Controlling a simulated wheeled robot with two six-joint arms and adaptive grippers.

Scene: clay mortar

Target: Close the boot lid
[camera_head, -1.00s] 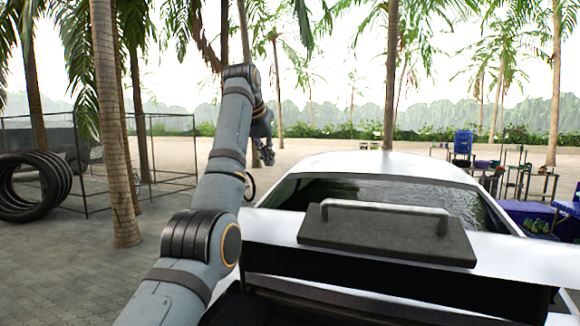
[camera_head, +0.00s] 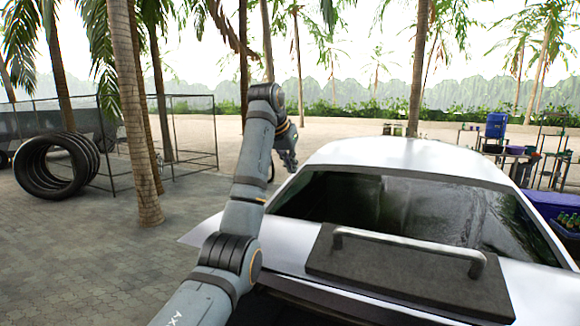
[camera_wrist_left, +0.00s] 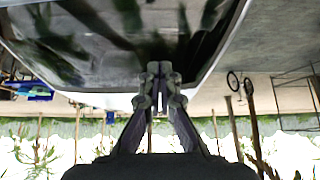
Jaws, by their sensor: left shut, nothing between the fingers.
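The white car (camera_head: 400,155) stands ahead, rear end towards me. Its white boot lid (camera_head: 290,262) is at the bottom of the head view, below the rear window (camera_head: 420,210). A dark grey slab with a metal bar handle (camera_head: 400,275) lies on the lid. A dark area shows under the lid's near edge; the lower edge is cut off, so I cannot tell how far the lid is open. My left gripper (camera_head: 290,160) is beyond the lid, left of the rear window. In the left wrist view its fingers (camera_wrist_left: 155,75) are shut and empty, with the car's dark glass behind.
Stacked tyres (camera_head: 57,165) and a wire-frame cage (camera_head: 195,140) stand at the left. A palm trunk (camera_head: 138,130) rises from the paving, which is open left of the car. Blue crates and a rack (camera_head: 550,155) are at the right.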

